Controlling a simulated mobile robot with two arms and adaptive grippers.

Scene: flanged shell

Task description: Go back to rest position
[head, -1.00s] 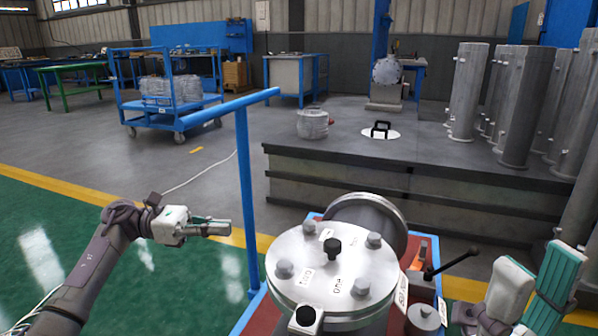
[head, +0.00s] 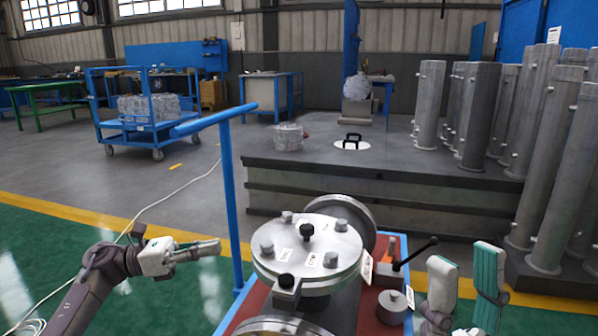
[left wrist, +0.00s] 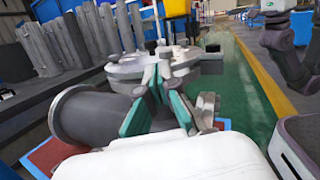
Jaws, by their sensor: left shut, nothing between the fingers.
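The flanged shell, a grey metal cylinder with a round bolted lid (head: 318,262), sits on a red-topped blue stand (head: 393,243) in front of me. Its lid carries several bolts and a black knob. My left gripper (head: 218,246) is shut and empty, left of the shell and the blue post. In the left wrist view its green-padded fingers (left wrist: 158,92) appear in front of the shell (left wrist: 85,118), with nothing visible between them. My right gripper (head: 466,262) is at the lower right, fingers upward and apart, empty, clear of the shell.
A blue post with a handrail (head: 228,190) rises between my left gripper and the shell. A black lever (head: 418,252) sticks out at the shell's right. Behind is a grey platform (head: 380,172) with tall cylinders (head: 478,118). Green floor at the left is open.

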